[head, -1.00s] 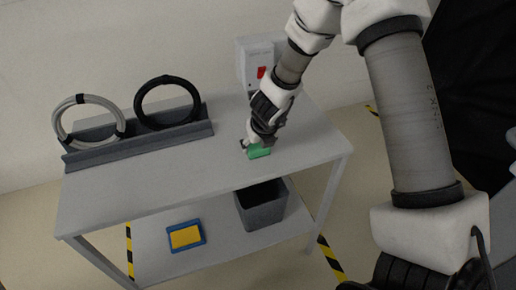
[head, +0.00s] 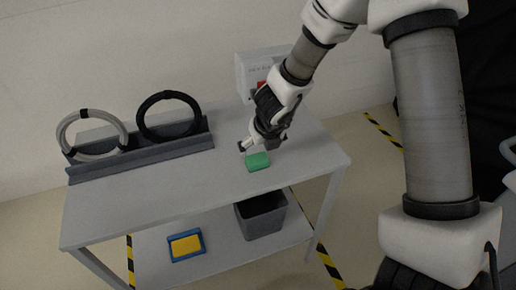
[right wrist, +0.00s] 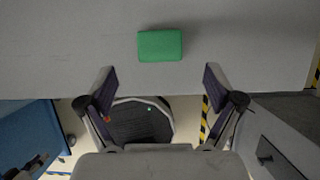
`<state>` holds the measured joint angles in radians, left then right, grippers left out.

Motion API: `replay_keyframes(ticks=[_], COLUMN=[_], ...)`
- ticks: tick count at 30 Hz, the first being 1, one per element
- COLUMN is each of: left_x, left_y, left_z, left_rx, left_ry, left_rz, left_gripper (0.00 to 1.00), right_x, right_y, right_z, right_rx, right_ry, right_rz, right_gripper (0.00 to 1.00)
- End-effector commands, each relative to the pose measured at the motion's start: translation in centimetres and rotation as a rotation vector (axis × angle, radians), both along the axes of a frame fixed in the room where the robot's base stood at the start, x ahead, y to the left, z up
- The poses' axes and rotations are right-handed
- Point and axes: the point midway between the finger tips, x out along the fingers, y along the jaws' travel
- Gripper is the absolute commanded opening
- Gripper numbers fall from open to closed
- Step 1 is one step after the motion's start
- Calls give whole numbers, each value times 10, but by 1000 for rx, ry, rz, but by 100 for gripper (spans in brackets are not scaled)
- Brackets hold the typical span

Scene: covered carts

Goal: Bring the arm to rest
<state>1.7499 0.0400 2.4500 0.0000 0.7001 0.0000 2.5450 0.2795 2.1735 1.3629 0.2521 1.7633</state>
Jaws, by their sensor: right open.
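My right gripper (head: 254,147) is over the grey cart top, just behind a green block (head: 259,162). In the right wrist view the two fingers of the right gripper (right wrist: 158,95) stand wide apart with nothing between them. The green block (right wrist: 160,44) lies flat on the table top, ahead of the fingertips and apart from them. My right arm reaches in from the upper right of the head view. My left gripper does not show.
The cart (head: 200,192) carries a grey rack (head: 140,152) with a light cable coil (head: 91,155) and a black one (head: 140,118). A white box (head: 250,70) stands behind my right gripper. The lower shelf holds a grey bin (head: 262,217) and a blue-yellow item (head: 187,245).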

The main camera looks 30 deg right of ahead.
Motion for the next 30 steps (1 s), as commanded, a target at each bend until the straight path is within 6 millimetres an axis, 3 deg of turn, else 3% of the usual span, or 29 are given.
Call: replay_keyframes(ticks=[1,6,23,26,29,30], left_x=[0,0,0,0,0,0], left_y=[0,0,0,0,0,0], left_z=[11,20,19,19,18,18], left_rx=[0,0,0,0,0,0], left_ry=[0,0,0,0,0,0], left_rz=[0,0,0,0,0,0], left_gripper=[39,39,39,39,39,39], right_x=[-4,-15,-16,-23,-45,-62], right_y=[1,4,4,4,6,8], right_z=[18,39,39,24,-22,-48], right_rx=[0,-1,-1,-2,-21,-32], right_ry=[-2,0,1,38,152,221], right_rz=[0,1,0,1,13,27], right_gripper=[91,91,91,91,91,91])
